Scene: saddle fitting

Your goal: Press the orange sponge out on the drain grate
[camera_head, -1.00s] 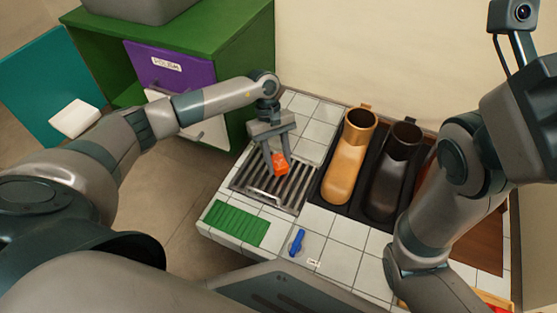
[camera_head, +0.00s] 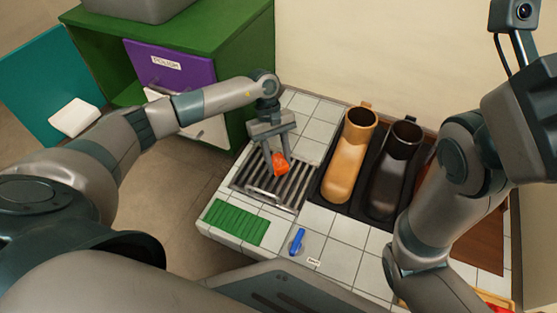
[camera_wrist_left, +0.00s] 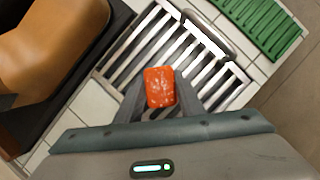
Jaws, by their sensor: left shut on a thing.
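The orange sponge (camera_head: 281,162) is between the fingers of my left gripper (camera_head: 275,164), which is shut on it. In the left wrist view the sponge (camera_wrist_left: 160,87) shows pale specks on its face, with a gripper finger on each side. The drain grate (camera_head: 258,180), a set of metal bars with a handle, lies below the sponge; it also shows in the left wrist view (camera_wrist_left: 215,82). I cannot tell whether the sponge touches the bars. My right arm comes in from the right, and its gripper is not in view.
A green ribbed mat (camera_head: 236,222) and a blue item (camera_head: 297,241) lie in front. A green cabinet (camera_head: 235,60) stands behind left.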

